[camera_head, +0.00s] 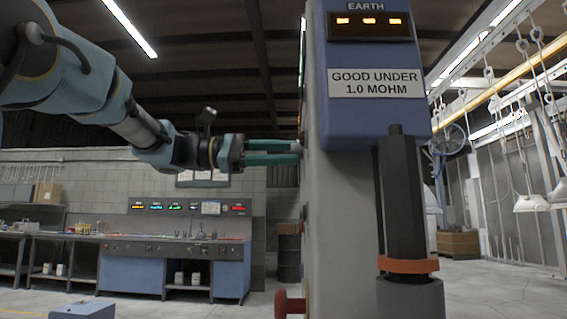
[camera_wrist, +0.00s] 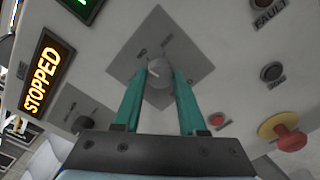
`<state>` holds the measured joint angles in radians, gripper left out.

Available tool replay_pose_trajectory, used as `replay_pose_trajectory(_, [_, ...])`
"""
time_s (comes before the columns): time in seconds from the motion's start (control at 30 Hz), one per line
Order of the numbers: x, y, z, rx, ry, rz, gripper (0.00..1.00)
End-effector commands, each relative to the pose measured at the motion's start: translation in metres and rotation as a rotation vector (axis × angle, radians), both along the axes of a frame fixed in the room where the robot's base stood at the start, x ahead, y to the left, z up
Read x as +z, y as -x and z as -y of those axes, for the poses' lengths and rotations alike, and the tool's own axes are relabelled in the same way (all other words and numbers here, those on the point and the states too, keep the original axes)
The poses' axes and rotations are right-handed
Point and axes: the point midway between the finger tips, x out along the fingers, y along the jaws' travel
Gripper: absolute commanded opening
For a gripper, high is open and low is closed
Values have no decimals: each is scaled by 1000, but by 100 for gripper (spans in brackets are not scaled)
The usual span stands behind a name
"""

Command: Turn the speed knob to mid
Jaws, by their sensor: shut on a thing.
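The speed knob (camera_wrist: 159,75) is a round grey knob on a darker grey diamond-shaped plate (camera_wrist: 182,50) in the wrist view. My gripper (camera_wrist: 160,78) has its two teal fingers on either side of the knob, shut on it. In the head view my gripper (camera_head: 298,152) reaches from the left to the side of the grey and blue cabinet (camera_head: 368,100), its fingertips at the panel face. The knob is hidden there. The lettering around the knob is too blurred to read.
The panel also has a lit "STOPPED" display (camera_wrist: 42,75), a red mushroom button (camera_wrist: 291,139), a small red button (camera_wrist: 217,120) and a "FAULT" lamp (camera_wrist: 265,17). A workbench (camera_head: 175,250) stands behind at left. A dark post (camera_head: 403,200) stands at the cabinet's front.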

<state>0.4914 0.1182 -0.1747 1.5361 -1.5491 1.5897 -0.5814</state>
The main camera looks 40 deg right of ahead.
Motion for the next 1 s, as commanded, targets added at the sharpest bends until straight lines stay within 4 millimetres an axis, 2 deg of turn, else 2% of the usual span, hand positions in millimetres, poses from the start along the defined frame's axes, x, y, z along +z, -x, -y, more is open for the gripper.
replay_pose_trajectory(0.3, [-2, 0, 0, -2, 72, 92, 0])
replay_pose_trajectory(0.83, [-1, 0, 0, -2, 85, 109, 0])
replay_pose_trajectory(0.87, [-1, 0, 0, -2, 85, 109, 42])
replay_pose_trajectory(1.0, [-1, 0, 0, -1, 86, 108, 58])
